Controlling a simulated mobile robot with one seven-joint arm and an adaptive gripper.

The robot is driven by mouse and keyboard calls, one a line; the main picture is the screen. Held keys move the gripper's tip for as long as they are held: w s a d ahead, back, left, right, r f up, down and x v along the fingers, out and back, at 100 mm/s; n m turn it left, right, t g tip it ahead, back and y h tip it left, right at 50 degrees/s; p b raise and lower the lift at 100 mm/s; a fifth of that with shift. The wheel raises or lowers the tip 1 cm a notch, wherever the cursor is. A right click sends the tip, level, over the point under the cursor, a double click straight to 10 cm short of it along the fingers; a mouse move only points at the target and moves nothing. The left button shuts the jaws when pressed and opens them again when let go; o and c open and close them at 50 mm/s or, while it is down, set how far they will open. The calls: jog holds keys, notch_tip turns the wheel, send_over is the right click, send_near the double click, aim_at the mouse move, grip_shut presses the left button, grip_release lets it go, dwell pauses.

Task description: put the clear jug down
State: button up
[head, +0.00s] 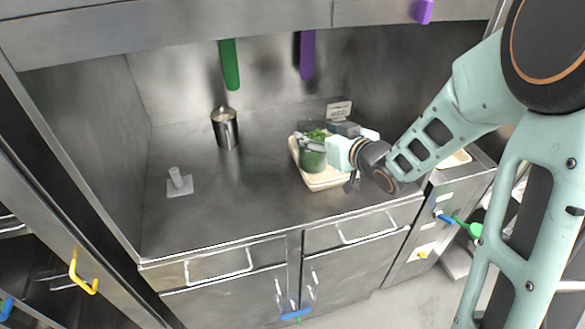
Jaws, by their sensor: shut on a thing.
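The clear jug (312,160) shows in the head view as a small see-through vessel with green contents. It looks roughly upright over a pale tray (331,183) on the steel counter. I cannot tell whether its base touches the tray or hangs just above it. My gripper (307,143) reaches in from the right and is shut on the jug near its upper part. The fingers are small in the picture and partly merge with the jug.
A metal canister (225,130) stands at the back of the counter. A grey block with an upright knob (179,183) sits at the left. A small labelled box (339,111) is behind the tray. The counter between canister and front edge is clear.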

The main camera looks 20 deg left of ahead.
jog(key=s+a+n+g+y, duration=0.2)
jog(key=s+a, duration=0.1)
jog(key=a, duration=0.3)
notch_tip(320, 180, down, 10)
jog(key=shift+s+n, duration=0.3)
jog(key=shift+f, duration=0.1)
jog(key=shift+f+b, duration=0.15)
jog(key=shift+b, duration=0.15)
jog(key=o, duration=2)
jog(key=shift+g, duration=0.3)
jog(key=shift+o, duration=0.2)
